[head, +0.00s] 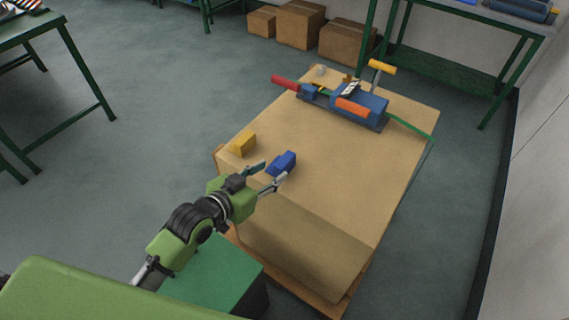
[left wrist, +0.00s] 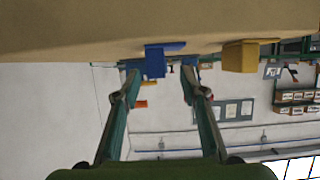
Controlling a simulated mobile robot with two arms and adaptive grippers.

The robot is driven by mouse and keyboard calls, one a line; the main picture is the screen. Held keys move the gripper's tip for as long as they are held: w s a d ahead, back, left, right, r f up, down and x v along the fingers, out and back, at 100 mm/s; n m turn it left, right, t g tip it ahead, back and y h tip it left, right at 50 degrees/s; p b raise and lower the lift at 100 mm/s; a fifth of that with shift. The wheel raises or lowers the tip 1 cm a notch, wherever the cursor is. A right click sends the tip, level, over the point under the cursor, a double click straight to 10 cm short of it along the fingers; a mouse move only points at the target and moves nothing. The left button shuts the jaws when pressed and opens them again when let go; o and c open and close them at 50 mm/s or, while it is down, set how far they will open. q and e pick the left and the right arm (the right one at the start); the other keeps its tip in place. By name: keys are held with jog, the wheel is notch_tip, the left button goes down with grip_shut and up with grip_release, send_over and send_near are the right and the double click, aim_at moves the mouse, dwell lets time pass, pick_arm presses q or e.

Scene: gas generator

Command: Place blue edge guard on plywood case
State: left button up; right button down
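The blue edge guard (head: 282,162) lies on the top of the plywood case (head: 330,190), near its left edge. It also shows in the left wrist view (left wrist: 156,62), just ahead of the fingertips and between their lines. My left gripper (head: 271,174) is open and empty, its fingers spread at the near side of the blue guard. The left wrist view shows both fingers apart (left wrist: 160,84). I cannot tell whether a fingertip touches the guard. My right gripper is not in view.
A yellow guard-like block (head: 243,144) sits at the case's left edge. Cardboard boxes (head: 300,24) and green-framed tables stand behind. The case's near top is clear.

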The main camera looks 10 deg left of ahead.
aim_at(285, 164)
pick_arm(q)
jog(key=shift+w+d+f, duration=0.25)
jog(key=shift+w, duration=0.35)
jog(key=shift+w+d+f, duration=0.15)
jog(key=shift+w+d, duration=0.1)
jog(key=shift+w, duration=0.15)
jog(key=x, duration=0.5)
jog(key=shift+s+d, duration=0.15)
jog(key=shift+d, duration=0.1)
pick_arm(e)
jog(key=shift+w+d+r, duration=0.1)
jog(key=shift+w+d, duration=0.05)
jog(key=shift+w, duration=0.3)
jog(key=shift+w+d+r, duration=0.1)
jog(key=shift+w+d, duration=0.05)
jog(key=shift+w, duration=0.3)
pick_arm(q)
grip_shut()
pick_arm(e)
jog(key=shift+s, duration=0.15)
